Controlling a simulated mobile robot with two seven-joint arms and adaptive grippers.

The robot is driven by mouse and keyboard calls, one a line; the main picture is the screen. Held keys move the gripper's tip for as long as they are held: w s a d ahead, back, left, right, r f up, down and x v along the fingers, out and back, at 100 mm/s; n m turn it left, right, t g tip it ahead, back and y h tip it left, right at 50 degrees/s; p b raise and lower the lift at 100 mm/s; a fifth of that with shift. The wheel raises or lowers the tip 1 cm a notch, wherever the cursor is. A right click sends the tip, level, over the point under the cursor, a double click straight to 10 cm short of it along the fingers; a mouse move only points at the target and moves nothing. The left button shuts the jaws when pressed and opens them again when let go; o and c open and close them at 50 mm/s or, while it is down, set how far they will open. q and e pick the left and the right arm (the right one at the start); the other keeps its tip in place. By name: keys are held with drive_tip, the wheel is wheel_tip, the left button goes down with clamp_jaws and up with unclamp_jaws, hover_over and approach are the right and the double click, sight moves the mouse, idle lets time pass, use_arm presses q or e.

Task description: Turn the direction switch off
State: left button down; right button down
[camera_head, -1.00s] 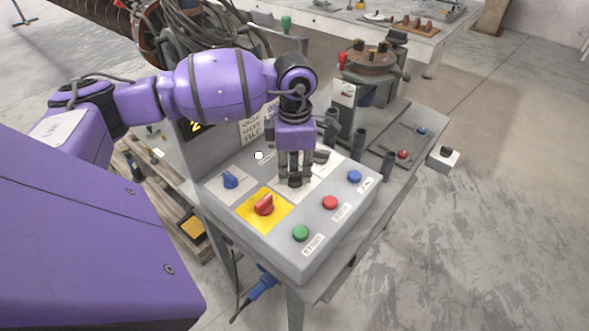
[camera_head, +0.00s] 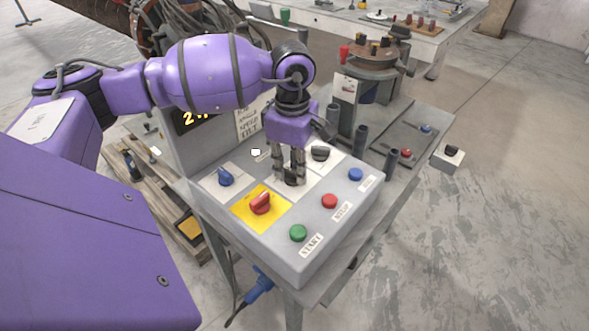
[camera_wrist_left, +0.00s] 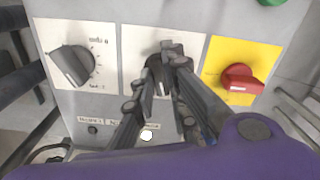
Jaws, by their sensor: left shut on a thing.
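The control box (camera_head: 318,243) has several knobs and buttons on its sloped top. A dark knob (camera_head: 291,181) sits on the middle white plate, which I take for the direction switch; its label is not readable. My left gripper (camera_head: 291,180) points down onto this knob, with its fingers closed around it. In the left wrist view the gripper (camera_wrist_left: 172,58) covers much of the knob (camera_wrist_left: 157,72). The knob's exact angle is partly hidden. The right gripper is in neither view.
Green (camera_head: 298,233), red (camera_head: 329,201) and blue (camera_head: 355,174) buttons line the right side. Dark upright tubes (camera_head: 361,138) stand behind.

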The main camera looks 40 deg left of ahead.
sight(293, 170)
use_arm(q)
drive_tip(key=shift+m+b, duration=0.8)
drive_tip(key=shift+m, duration=0.9)
drive_tip(key=c, duration=1.8)
unclamp_jaws()
drive_tip(key=shift+o, duration=0.2)
drive_tip(key=shift+r, duration=0.45)
wheel_tip(293, 170, up, 11)
